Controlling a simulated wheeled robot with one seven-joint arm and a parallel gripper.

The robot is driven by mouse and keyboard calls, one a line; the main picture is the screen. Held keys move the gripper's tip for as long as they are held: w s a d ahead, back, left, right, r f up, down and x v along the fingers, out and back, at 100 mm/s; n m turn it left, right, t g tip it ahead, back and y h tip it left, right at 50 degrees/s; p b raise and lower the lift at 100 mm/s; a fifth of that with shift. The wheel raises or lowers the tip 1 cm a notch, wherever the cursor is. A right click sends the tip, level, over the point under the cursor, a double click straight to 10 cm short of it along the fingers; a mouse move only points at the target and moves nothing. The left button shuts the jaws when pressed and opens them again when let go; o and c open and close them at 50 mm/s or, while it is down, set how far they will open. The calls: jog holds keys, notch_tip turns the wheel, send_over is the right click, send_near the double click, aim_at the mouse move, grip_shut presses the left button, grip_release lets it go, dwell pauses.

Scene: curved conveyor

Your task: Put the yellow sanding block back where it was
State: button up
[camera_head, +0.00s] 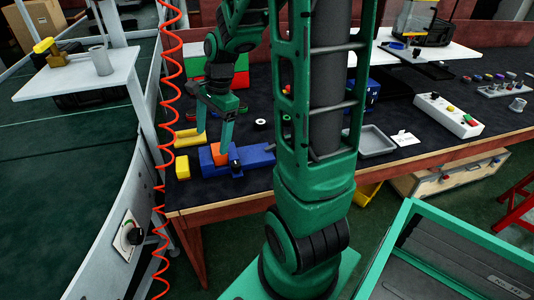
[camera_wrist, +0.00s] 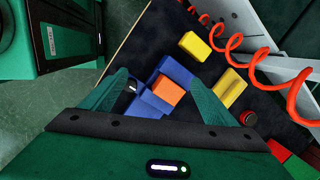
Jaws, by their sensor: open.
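A plain yellow block (camera_head: 182,167) stands near the front left corner of the dark work table. The wrist view shows it too (camera_wrist: 195,46), beyond my fingers and apart from them. A second yellow piece (camera_head: 188,138), with a raised part, lies behind it and also shows in the wrist view (camera_wrist: 230,88). I cannot tell for certain which is the sanding block. My gripper (camera_head: 213,136) is open and points down over the blue blocks (camera_wrist: 176,72). An orange block (camera_wrist: 167,90) lies among the blue ones, between my spread fingers as seen from the wrist; nothing is held.
A red coiled hose (camera_head: 170,90) hangs at the table's left side. Red and green boxes (camera_head: 195,68) stand behind my gripper. A grey tray (camera_head: 376,141) and a button box (camera_head: 448,115) are at the right.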

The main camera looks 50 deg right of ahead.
jog(key=s+r+n, duration=0.2)
jog(key=s+n, duration=0.4)
jog(key=s, duration=0.5)
jog(key=s+r+n+g+h, duration=0.1)
jog(key=s+r+n, duration=0.1)
jog(key=s+n, duration=0.4)
jog(key=s, duration=0.5)
jog(key=shift+s+d+r+n+g+h, duration=0.2)
jog(key=shift+s+d+n+g+h, duration=0.1)
jog(key=shift+s, duration=0.1)
